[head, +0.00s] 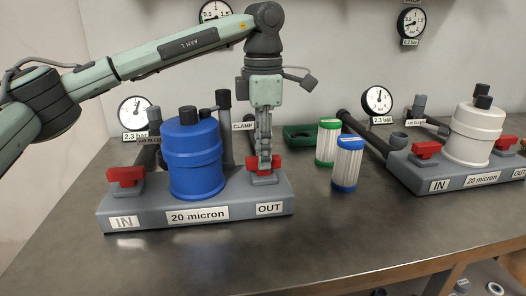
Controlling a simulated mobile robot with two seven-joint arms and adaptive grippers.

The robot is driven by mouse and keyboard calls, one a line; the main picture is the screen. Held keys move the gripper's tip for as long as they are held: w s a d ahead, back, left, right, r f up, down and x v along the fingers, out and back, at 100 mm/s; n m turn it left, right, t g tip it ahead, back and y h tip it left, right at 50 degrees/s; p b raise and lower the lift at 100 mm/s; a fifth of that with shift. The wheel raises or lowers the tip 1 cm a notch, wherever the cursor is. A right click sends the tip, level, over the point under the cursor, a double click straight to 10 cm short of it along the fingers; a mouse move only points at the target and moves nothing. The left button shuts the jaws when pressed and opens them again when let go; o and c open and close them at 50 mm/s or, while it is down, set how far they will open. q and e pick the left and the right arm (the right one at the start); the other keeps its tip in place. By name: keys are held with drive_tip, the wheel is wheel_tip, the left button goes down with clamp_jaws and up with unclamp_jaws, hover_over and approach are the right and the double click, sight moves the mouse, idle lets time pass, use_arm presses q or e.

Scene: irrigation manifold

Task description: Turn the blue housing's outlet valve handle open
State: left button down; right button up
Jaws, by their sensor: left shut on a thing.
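The blue housing (194,160) stands upright on a grey base (150,217) labelled IN, 20 micron and OUT. The red outlet valve handle (274,162) is at the OUT end, to the right of the housing. My left gripper (264,163) points straight down over it and is shut on the outlet handle, covering its middle. The red inlet handle (126,176) sits at the IN end, on the left, apart from my gripper. My right gripper is not in view.
Green-capped (328,142) and blue-capped (347,163) cartridges stand to the right, with a dark green tray (300,136) behind. A white housing (474,133) on another grey base stands far right. Gauges (134,113) line the wall. The front of the bench is clear.

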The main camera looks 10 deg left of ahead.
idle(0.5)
use_arm(q)
drive_tip(key=c, duration=1.4)
unclamp_jaws()
wheel_tip(320, 180, up, 12)
drive_tip(key=shift+r, duration=0.1)
